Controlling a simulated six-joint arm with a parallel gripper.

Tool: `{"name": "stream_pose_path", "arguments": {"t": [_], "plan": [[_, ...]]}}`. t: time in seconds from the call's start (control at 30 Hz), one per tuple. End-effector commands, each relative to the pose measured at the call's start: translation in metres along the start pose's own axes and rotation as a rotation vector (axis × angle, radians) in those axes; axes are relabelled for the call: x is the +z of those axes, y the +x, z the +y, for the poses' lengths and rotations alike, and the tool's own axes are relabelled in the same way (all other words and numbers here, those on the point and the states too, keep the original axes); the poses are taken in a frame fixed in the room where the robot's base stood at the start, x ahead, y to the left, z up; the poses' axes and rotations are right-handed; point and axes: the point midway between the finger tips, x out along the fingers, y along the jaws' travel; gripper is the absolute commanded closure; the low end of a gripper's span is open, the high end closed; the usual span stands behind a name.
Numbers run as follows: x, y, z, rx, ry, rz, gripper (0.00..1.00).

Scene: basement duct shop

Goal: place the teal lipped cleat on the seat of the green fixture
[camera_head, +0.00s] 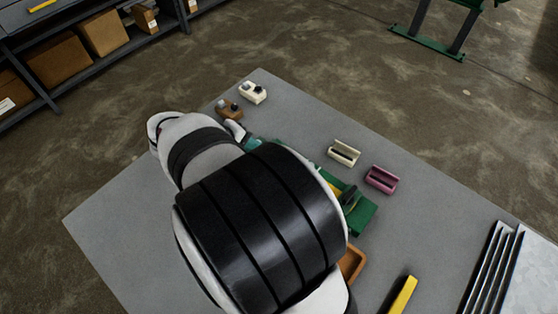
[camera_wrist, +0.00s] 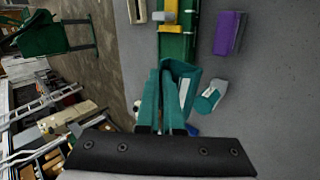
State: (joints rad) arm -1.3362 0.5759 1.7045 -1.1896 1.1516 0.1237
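The teal lipped cleat (camera_wrist: 172,100) shows in the wrist view between the dark fingers of my gripper (camera_wrist: 167,129). The gripper appears shut on its near end, and the cleat's long walls point away from the palm. The green fixture (camera_wrist: 175,47) lies beyond the cleat, with yellow and grey parts on it. In the head view the fixture (camera_head: 361,215) is partly hidden behind my arm. Only a little teal shows there beside the gripper, and my arm hides the grasp. The fixture's seat cannot be made out clearly.
A cream cleat (camera_head: 343,152) and a magenta cleat (camera_head: 382,179) lie beside the fixture. White (camera_head: 253,92) and brown (camera_head: 229,108) blocks sit at the far edge. A teal-and-white piece (camera_wrist: 210,96) lies right of the held cleat. An orange tray (camera_head: 352,262) and yellow bar (camera_head: 403,295) are nearer.

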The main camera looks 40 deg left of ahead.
Motion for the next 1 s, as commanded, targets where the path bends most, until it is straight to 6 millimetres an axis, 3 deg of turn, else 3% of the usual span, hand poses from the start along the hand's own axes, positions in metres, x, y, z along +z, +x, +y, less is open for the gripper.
{"name": "stream_pose_path", "arguments": {"t": [0.03,0.17,0.3,0.4,0.5,0.7,1.0], "plan": [[0.013,0.004,0.029,0.001,0.024,-0.013,1.0],[0.059,0.013,0.105,0.003,0.061,-0.041,1.0],[0.128,0.014,0.183,0.005,0.093,-0.066,1.0],[0.181,0.008,0.226,0.006,0.109,-0.08,1.0],[0.224,0.0,0.254,0.006,0.116,-0.089,1.0],[0.287,-0.019,0.285,0.004,0.127,-0.102,1.0],[0.347,-0.043,0.306,0.003,0.137,-0.113,1.0]]}}
